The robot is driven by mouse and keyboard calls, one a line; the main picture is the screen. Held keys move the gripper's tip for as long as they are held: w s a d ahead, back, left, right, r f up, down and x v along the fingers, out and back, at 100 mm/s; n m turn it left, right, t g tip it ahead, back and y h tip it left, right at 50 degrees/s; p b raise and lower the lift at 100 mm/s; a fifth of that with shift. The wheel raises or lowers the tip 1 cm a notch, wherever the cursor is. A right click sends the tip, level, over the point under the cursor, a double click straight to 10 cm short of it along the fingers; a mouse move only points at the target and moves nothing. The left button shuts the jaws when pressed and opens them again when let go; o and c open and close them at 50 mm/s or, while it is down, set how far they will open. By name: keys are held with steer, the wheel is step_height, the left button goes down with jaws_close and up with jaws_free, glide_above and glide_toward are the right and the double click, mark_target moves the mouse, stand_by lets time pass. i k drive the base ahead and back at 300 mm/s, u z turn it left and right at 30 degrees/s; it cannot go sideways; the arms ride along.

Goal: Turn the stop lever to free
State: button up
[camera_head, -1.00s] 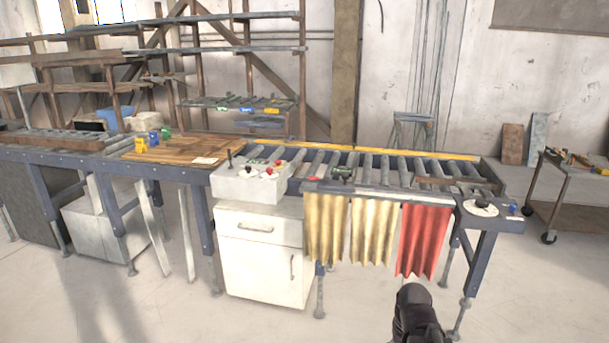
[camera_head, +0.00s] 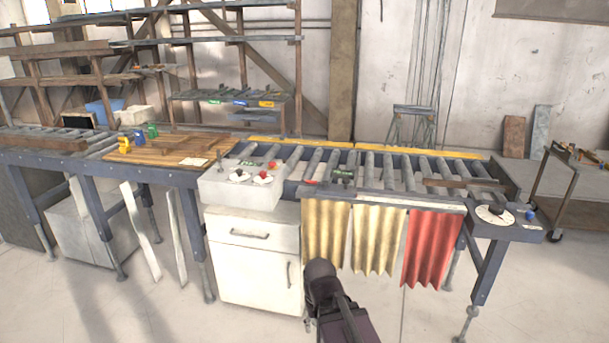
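No label marks a stop lever or a free position at this size. A small upright lever (camera_head: 220,159) stands at the back left of the white control box (camera_head: 240,192). A black knob (camera_head: 497,211) sits on a white round dial (camera_head: 484,217) at the table's right end. A small dark green device (camera_head: 343,177) sits at the front edge of the roller conveyor (camera_head: 370,162). I cannot tell which of these is the stop lever. A dark rounded part of my arm (camera_head: 322,283) shows at bottom centre, in front of the table; no gripper fingers show.
Red and white knobs (camera_head: 262,178) sit on the control box. Two yellow cloths and one red cloth (camera_head: 428,245) hang from the front rail. A white cabinet (camera_head: 255,265) stands below. A blue knob (camera_head: 529,214) is beside the dial. The floor in front is open.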

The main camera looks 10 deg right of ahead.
mark_target(325, 184)
steer(key=z, duration=0.2)
steer(key=i, duration=1.2)
steer(key=z, duration=0.6)
